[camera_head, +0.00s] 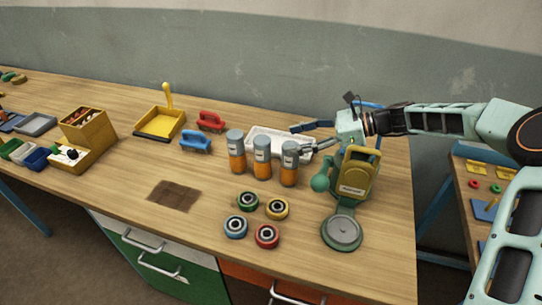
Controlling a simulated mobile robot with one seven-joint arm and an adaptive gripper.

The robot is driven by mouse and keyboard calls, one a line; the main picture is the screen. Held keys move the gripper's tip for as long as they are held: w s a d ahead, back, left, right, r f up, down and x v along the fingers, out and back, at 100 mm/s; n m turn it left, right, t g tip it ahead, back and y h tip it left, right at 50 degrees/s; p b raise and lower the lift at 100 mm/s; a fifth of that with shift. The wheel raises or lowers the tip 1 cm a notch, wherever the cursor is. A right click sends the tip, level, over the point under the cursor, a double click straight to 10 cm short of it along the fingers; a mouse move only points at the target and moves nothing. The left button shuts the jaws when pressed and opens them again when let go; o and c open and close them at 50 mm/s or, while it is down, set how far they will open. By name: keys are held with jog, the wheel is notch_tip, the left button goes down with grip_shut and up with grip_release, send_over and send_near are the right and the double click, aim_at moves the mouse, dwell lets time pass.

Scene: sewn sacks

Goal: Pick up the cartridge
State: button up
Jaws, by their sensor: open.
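Three upright cylinders with orange bodies and grey tops stand in a row at the middle of the bench: left (236,152), middle (262,158) and right (289,165). They look like cartridges; which one is meant I cannot tell. My gripper (297,138) reaches in from the right, with its fingers apart and pointing left. It is at the height of the right cylinder's grey top, and one finger lies close to that top. Whether it touches I cannot tell. Nothing shows between the fingers.
A green and yellow device (355,178) with a round grey plate stands under my wrist. A white tray (262,134) lies behind the cylinders. Several coloured rings (248,200) lie in front.

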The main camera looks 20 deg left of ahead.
aim_at(268, 140)
jog(key=shift+a+r+p+x, duration=0.15)
jog(key=shift+p+x, duration=0.15)
jog(key=shift+x, duration=1.4)
jog(key=shift+r+p+x, duration=0.2)
jog(key=shift+p+x, duration=0.15)
jog(key=shift+x, duration=1.35)
jog(key=shift+a+r+p+x, duration=0.15)
jog(key=shift+p+x, duration=0.15)
jog(key=shift+x, duration=1.45)
jog(key=shift+w+d, duration=0.1)
jog(key=shift+w, duration=0.05)
jog(key=shift+c, duration=0.5)
grip_shut()
